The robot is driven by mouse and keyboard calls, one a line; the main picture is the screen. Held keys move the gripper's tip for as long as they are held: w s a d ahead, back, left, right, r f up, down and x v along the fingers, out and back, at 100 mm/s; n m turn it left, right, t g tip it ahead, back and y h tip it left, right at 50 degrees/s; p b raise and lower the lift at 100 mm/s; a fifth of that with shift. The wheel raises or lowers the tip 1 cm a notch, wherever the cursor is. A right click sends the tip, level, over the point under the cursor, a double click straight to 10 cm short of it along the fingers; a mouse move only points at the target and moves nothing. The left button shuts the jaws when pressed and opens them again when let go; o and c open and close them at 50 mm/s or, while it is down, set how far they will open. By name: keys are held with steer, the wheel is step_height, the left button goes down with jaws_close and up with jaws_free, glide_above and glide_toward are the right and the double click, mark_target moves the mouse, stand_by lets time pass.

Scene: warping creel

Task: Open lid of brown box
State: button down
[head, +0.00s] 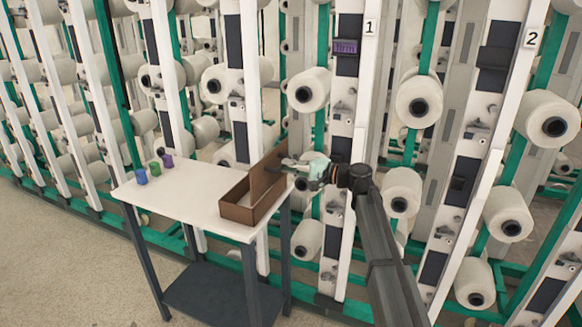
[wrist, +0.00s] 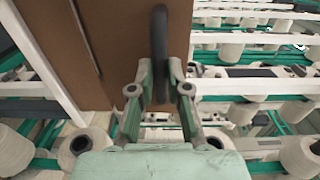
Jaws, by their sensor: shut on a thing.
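The brown box (head: 236,214) stands at the right end of the white table, and its inside shows from above. Its lid (head: 266,178) stands roughly upright along the box's right edge. In the wrist view the lid (wrist: 115,35) is a brown panel filling the upper middle. A dark handle (wrist: 160,40) sticks out from it. My gripper (head: 284,164) is at the lid's upper right side. In the wrist view its fingers (wrist: 160,70) are shut on the handle, one on each side.
Blue (head: 141,177), green (head: 154,169) and purple (head: 167,161) small cylinders stand at the left of the white table (head: 175,203). The creel frame with white yarn packages (head: 312,90) rises close behind and to the right. The table's middle is clear.

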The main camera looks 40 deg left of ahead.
steer(key=c, duration=1.3)
jaws_free()
steer(key=shift+s+f, duration=0.15)
steer(key=shift+f, duration=0.3)
steer(key=shift+c, duration=0.2)
steer(key=shift+o, duration=1)
steer(key=shift+a, duration=0.25)
steer(key=shift+d, duration=0.1)
steer(key=v, duration=1.2)
steer(key=shift+r, duration=0.2)
